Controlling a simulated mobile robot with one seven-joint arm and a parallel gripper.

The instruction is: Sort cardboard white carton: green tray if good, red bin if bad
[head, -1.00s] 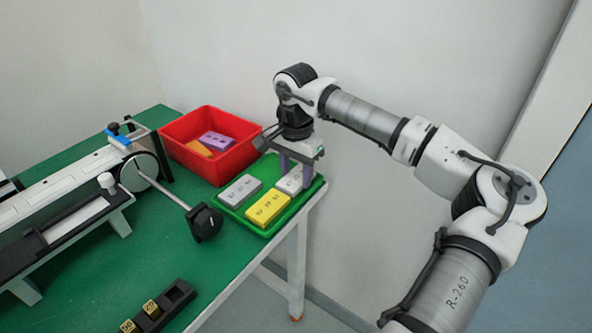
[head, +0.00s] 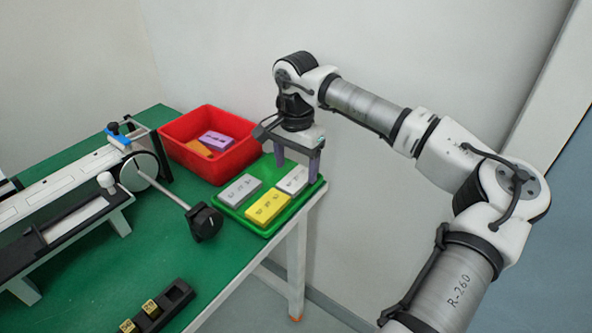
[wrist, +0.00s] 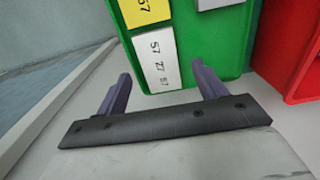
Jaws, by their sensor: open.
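The white carton (head: 293,180) lies flat in the back right part of the green tray (head: 233,215), and dark marks show on its top. In the wrist view the white carton (wrist: 157,60) lies in the tray just beyond the fingertips. My gripper (head: 297,172) is open above the carton, its purple-grey fingers pointing down; in the wrist view my gripper (wrist: 160,72) has its fingers spread wide with nothing between them. The red bin (head: 185,152) stands to the left behind the tray. It holds a purple carton (head: 215,141) and an orange one (head: 197,147).
A grey carton (head: 240,190) and a yellow carton (head: 268,207) also lie in the green tray. A conveyor-like device (head: 70,188) and a black-headed rod (head: 205,222) stand left. A black holder with yellow date blocks (head: 165,308) sits at the front. The table edge is close right.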

